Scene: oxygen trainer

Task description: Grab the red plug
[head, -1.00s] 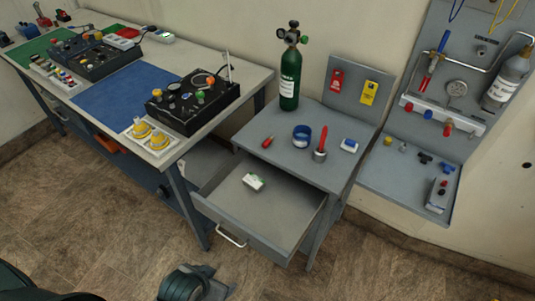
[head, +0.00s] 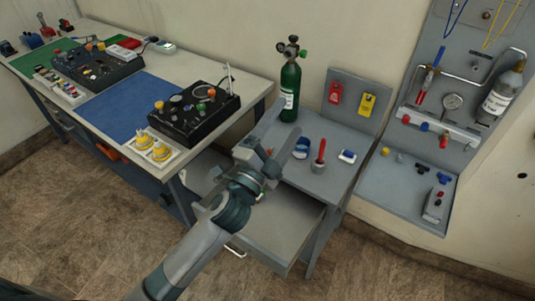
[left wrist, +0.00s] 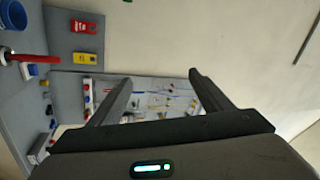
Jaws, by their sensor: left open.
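My left gripper (head: 280,138) is open, above the front left part of the small grey table (head: 325,185). Its two fingers also show in the left wrist view (left wrist: 158,80), apart with nothing between them. Small red fittings (head: 443,141) sit on the wall panel. I cannot tell which red thing is the plug. My right gripper is not in view.
The drawer (head: 285,225) is pulled out below my arm. A black control box (head: 190,115) is on the left bench.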

